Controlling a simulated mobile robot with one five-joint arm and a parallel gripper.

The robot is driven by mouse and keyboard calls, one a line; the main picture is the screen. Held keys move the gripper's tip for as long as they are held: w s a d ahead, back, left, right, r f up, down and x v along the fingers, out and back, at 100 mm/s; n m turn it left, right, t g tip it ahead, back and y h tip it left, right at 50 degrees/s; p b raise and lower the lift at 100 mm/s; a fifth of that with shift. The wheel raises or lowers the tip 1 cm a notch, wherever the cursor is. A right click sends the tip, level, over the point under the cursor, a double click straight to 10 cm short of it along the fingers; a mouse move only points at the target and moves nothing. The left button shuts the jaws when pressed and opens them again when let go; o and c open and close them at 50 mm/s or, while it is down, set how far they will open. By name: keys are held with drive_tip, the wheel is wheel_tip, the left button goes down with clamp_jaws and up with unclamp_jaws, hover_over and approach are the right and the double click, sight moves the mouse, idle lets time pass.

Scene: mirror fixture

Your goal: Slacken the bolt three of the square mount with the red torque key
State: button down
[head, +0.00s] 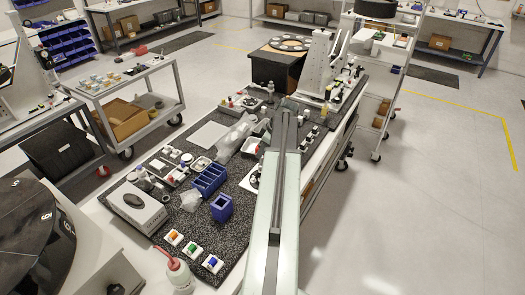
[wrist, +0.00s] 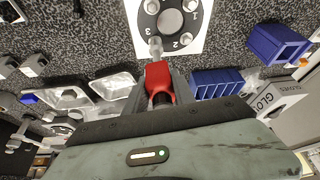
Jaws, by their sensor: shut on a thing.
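In the wrist view my gripper (wrist: 161,92) is shut on the red torque key (wrist: 159,75). The key's pale shaft points away from me to the lower left edge of a dark round disc on the white square mount (wrist: 198,46). The disc has a large grey centre and bolts around it, with numbers 1 and 2 readable on the right side. The key's tip overlaps the bolt place left of number 2. In the head view my arm partly hides the mount (head: 254,181); gripper and key are not distinguishable there.
Blue bins stand near the mount: an open bin (head: 222,208) and a divided bin (head: 209,179). White trays (wrist: 112,85) lie left of the key. The right floor is clear.

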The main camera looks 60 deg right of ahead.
drive_tip(key=shift+f+b, duration=0.8)
drive_tip(key=shift+f, duration=0.05)
idle(0.3)
drive_tip(key=shift+d+n+y, duration=0.15)
drive_tip(key=shift+n+y, duration=0.15)
drive_tip(key=shift+n, duration=0.4)
drive_tip(key=n+y, duration=0.1)
drive_tip(key=n, duration=0.1)
drive_tip(key=n+g, duration=0.1)
drive_tip(key=n, duration=0.2)
drive_tip(key=shift+w+y, duration=0.15)
drive_tip(key=shift+y, duration=0.25)
drive_tip(key=n, duration=0.2)
drive_tip(key=n+g+y, duration=0.1)
drive_tip(key=n, duration=0.1)
drive_tip(key=shift+w+d+n+g, duration=0.1)
drive_tip(key=shift+n+g, duration=0.2)
drive_tip(key=shift+n, duration=0.1)
drive_tip(key=shift+n+g, duration=0.3)
drive_tip(key=shift+n, duration=0.4)
